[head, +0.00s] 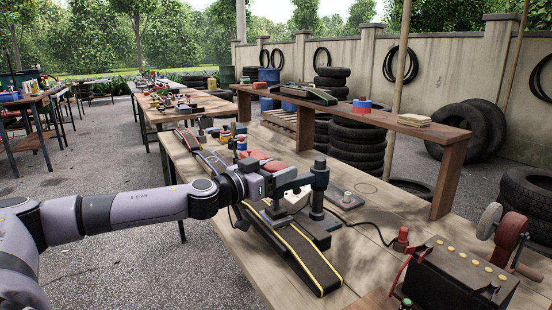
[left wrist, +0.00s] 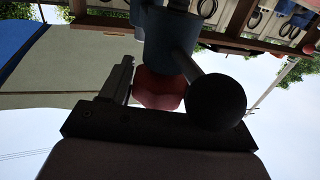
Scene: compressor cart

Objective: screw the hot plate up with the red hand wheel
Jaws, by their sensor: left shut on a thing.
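The dark blue-grey clamp (head: 319,180) stands upright on the bench, its arm reaching left. A red piece (head: 276,167), which looks like the red hand wheel, shows at that arm's end. My left gripper (head: 272,181) comes in from the left and is shut there. In the left wrist view the red hand wheel (left wrist: 158,90) shows just beyond the dark fingers, against a blue-grey cylinder (left wrist: 168,38). A black ball knob (left wrist: 217,102) is close beside it. The fingers' contact is partly hidden. I cannot make out the hot plate for certain behind my gripper. My right gripper is not in view.
A black strip with yellow edges (head: 304,262) lies along the bench under the clamp. A dark box with a red handle (head: 455,277) and a red-capped piece (head: 401,238) stand at right. A raised shelf (head: 415,130) runs behind. Bare wood (head: 365,262) shows between.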

